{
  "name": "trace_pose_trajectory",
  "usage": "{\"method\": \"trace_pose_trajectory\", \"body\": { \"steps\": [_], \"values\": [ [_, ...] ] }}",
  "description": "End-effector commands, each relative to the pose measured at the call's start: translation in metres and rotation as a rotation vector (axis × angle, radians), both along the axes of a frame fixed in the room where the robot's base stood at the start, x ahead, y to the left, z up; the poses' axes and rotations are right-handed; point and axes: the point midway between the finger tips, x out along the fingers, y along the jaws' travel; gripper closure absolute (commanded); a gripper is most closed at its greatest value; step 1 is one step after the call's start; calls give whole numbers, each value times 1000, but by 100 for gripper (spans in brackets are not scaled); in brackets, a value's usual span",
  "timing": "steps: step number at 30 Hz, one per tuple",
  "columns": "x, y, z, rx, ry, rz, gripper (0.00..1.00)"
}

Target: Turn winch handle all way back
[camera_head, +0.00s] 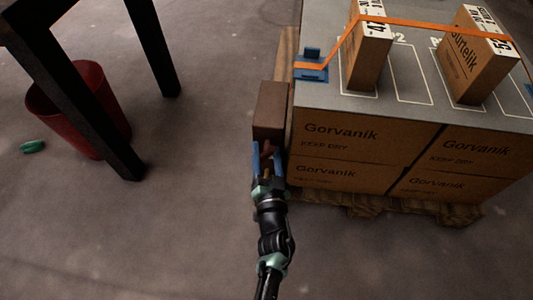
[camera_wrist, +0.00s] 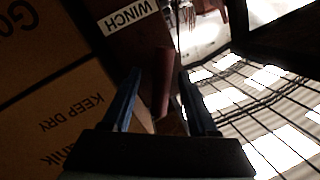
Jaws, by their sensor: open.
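The winch (camera_head: 270,108) is a brown box at the left side of the carton stack; its white "WINCH" label (camera_wrist: 130,15) shows at the top of the wrist view. The winch handle (camera_wrist: 163,78) is a reddish-brown bar, seen between the two blue fingers of my gripper (camera_wrist: 160,73). A gap shows between the bar and the right finger; the left finger is also apart from it. In the head view my gripper (camera_head: 267,153) is open just below the winch box, and most of the handle is hidden there.
Cartons (camera_head: 345,155) stand on a wooden pallet (camera_head: 370,207) right of my gripper. An orange strap (camera_head: 440,22) crosses two upright boxes on the grey top. A dark table leg (camera_head: 100,125), a red bin (camera_head: 75,105) and a green object (camera_head: 33,147) are at left. Floor between is clear.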

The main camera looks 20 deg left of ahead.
Motion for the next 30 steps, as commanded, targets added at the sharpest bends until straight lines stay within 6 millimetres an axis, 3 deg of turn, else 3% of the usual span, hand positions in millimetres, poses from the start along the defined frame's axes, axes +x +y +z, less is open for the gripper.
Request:
{"method": "trace_pose_trajectory", "body": {
  "steps": [2,9,12,23,30],
  "values": [
    [0,0,0,0,0,0,43],
    [0,0,0,0,0,0,86],
    [0,0,0,0,0,0,100],
    [0,0,1,-19,-7,1,100],
    [-1,0,3,-121,-35,1,100]
  ]
}}
